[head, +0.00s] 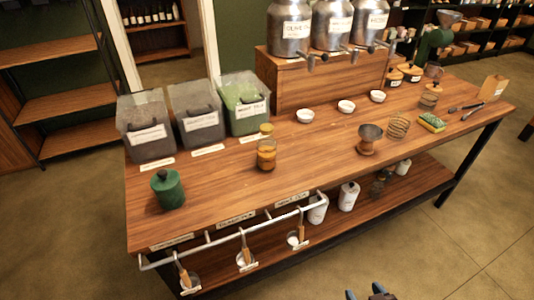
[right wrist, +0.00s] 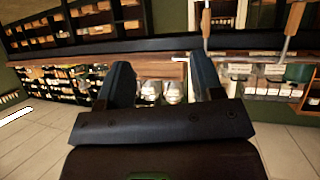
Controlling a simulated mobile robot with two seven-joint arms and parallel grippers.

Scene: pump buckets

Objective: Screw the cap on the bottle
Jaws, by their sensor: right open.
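A small glass bottle (head: 266,158) with amber contents stands upright on the wooden table. A yellowish cap-like piece (head: 266,129) shows at its top; I cannot tell whether it sits on the bottle or behind it. My right gripper (head: 364,293) shows only by its dark fingertips at the bottom edge of the head view, in front of the table and well away from the bottle. In the right wrist view its two fingers (right wrist: 161,75) are spread apart with nothing between them. My left gripper is not in view.
The table (head: 215,180) has clear wood around the bottle. A green canister (head: 168,190) stands at its left front, bins (head: 198,120) behind. A funnel (head: 370,136) and wire coil (head: 398,126) stand right. A rail (head: 225,236) with hanging scoops runs along the front edge.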

